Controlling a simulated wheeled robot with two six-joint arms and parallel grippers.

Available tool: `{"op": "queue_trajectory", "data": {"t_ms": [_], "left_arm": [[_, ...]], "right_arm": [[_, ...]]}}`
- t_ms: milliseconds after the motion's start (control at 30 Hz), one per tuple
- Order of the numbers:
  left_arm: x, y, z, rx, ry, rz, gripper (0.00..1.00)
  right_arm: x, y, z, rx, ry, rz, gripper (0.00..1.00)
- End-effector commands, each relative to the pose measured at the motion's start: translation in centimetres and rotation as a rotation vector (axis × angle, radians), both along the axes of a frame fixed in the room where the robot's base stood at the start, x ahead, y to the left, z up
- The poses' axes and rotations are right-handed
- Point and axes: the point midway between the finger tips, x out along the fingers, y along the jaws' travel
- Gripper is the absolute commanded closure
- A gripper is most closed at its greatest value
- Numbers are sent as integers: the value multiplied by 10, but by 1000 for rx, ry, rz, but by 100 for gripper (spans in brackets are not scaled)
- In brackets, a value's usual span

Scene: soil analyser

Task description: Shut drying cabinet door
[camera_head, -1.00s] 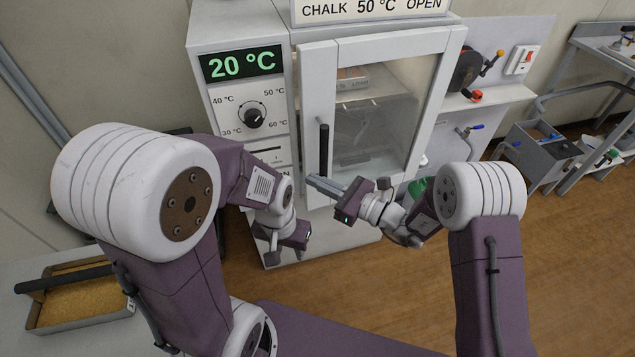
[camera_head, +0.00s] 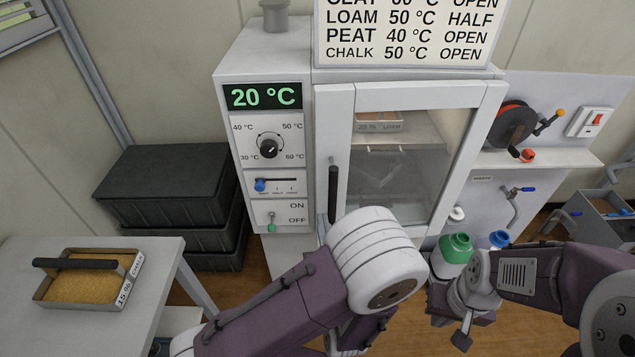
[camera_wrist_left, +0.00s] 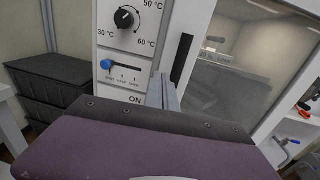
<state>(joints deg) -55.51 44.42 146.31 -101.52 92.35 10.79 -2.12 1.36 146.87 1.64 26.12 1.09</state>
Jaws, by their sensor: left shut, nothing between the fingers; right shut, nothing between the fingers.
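The white drying cabinet door (camera_head: 334,130) has a glass pane and a black vertical handle (camera_head: 333,190) on its left side. It looks level with the cabinet front; I cannot tell if a thin gap is left. In the left wrist view the handle (camera_wrist_left: 182,58) stands just right of my left gripper's grey fingers (camera_wrist_left: 165,90), which are together and empty, in front of the cabinet. In the head view my left arm joint hides that gripper and the door's lower left corner. My right gripper (camera_head: 462,318) is shut and empty, low at the door's lower right.
The control panel (camera_head: 267,150) is left of the door, with a dial, blue slider and green switch. A green-capped bottle (camera_head: 455,249) is by my right wrist. Black crates (camera_head: 165,185) and a table with a soil tray (camera_head: 90,252) stand left. A hose reel (camera_head: 512,125) is right.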

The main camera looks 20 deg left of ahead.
Motion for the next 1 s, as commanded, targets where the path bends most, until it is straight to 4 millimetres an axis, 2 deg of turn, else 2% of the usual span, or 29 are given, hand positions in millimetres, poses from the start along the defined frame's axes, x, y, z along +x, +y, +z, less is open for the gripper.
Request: {"op": "queue_trajectory", "data": {"t_ms": [33, 100, 233, 367, 500, 667, 733, 1000], "left_arm": [[-3, -9, -2, 9, 6, -28, 100], [-4, -14, -2, 7, 5, -43, 100], [-2, -13, -3, 4, 5, -40, 100], [13, -6, -7, -1, 4, -33, 100], [30, -1, -15, -9, 3, -33, 100], [43, 6, -13, -4, -3, -35, 100], [58, 12, -1, 2, 3, -31, 100], [108, 31, 0, 4, 4, -33, 100]], "right_arm": [[2, -2, 3, 1, -11, -10, 100], [2, -3, 2, 1, -9, -16, 100], [2, -3, 0, 2, -7, -16, 100], [2, -2, -14, 2, -6, -16, 100], [2, -2, -48, 3, -6, -16, 100], [1, -2, -84, 3, -6, -16, 100], [1, -2, -70, 3, -5, -16, 100], [2, -2, -67, 3, -6, -17, 100]]}}
